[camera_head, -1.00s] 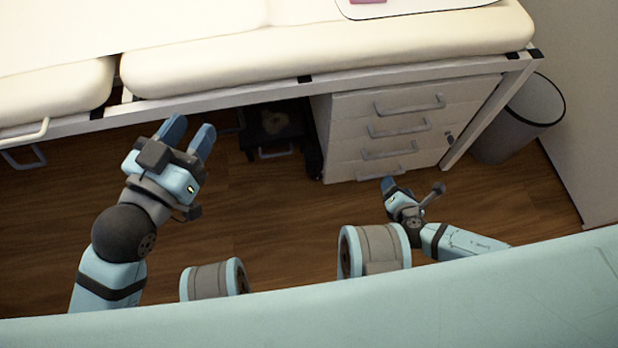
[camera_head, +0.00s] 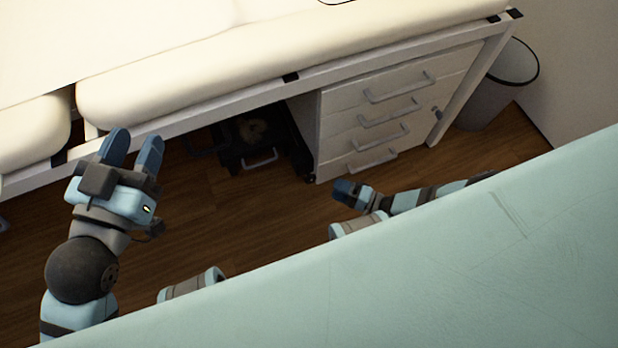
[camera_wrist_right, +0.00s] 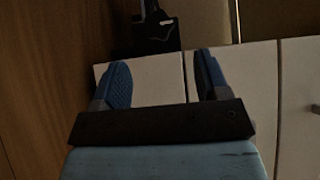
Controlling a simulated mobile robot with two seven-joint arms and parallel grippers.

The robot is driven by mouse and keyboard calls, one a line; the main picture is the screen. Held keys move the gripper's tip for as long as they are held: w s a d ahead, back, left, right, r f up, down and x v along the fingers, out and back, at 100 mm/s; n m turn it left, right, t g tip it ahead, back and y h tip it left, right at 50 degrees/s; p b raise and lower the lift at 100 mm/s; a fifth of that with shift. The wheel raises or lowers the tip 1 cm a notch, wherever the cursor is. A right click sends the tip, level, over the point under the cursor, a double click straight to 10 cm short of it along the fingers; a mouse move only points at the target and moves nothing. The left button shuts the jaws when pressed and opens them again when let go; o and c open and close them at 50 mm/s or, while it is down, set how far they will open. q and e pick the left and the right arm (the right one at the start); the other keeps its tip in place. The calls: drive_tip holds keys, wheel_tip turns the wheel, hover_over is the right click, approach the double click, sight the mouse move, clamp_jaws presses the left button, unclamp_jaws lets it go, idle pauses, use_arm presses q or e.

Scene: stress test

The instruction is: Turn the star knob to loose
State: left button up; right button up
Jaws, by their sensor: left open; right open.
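I cannot make out a star knob for certain in either view. A small dark round piece (camera_head: 437,113) sits at the right edge of the drawer cabinet (camera_head: 335,110), too small to identify. My left gripper (camera_head: 134,148) is open and empty in front of the padded couch (camera_head: 250,65), its fingers pointing toward the couch frame. My right gripper (camera_head: 345,190) is low, near the foot of the cabinet. In the right wrist view, the right gripper (camera_wrist_right: 163,75) is open, with white cabinet panels (camera_wrist_right: 155,82) beyond its fingers and nothing between them.
A dark box-like unit (camera_head: 232,155) with a handle and a tan round patch stands under the couch, left of the cabinet. A grey waste bin (camera_head: 490,95) stands right of the cabinet by the wall. Wood floor (camera_head: 230,215) is clear between my arms.

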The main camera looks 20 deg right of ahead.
sight(314, 180)
use_arm(q)
drive_tip(key=shift+w+a+r+m+t+b, duration=0.1)
drive_tip(key=shift+w+a+m+t+b, duration=0.2)
drive_tip(key=shift+m+b, duration=0.5)
use_arm(e)
drive_tip(key=x, duration=1)
use_arm(q)
drive_tip(key=shift+r, duration=0.1)
use_arm(e)
drive_tip(key=c, duration=0.9)
